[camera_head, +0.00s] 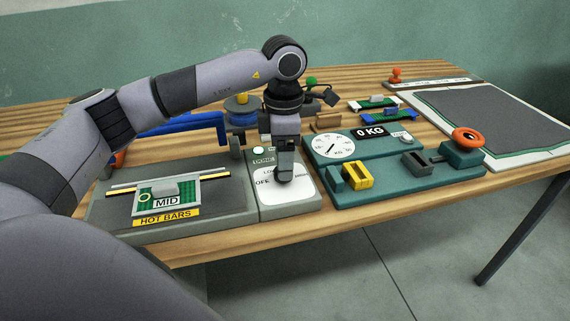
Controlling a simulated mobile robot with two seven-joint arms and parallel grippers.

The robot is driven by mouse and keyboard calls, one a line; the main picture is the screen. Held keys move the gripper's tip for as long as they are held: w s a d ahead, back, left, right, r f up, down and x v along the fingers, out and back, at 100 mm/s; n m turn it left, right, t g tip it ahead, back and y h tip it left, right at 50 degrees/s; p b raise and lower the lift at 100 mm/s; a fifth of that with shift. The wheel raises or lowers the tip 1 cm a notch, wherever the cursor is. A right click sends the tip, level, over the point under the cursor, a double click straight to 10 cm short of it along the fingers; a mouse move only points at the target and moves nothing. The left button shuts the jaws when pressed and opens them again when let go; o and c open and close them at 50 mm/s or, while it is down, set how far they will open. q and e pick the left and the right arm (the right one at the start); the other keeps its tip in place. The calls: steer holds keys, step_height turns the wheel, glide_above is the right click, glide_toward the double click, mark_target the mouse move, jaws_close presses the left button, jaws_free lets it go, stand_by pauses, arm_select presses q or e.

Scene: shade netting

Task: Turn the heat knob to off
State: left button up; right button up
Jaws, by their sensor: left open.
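The heat control is a white dial plate (275,200) on a grey panel. I can read OFF at its left, LOW at its top and part of a label at its right. My left gripper (284,176) points straight down over the middle of this plate. It is open, with its fingertips at the knob's place. The knob is hidden behind the fingers, so I cannot tell which way it points or whether the fingers touch it. My right gripper is not in view.
Left of the dial is the hot bars unit (225,215) with a MID plate. Right of it is a teal station (400,187) with a gauge, a 0 KG display and an orange knob. A dark mat (490,115) lies at the far right.

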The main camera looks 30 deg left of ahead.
arm_select(q)
steer(key=shift+f, duration=1.3)
steer(key=c, duration=1.1)
steer(key=shift+o, duration=0.2)
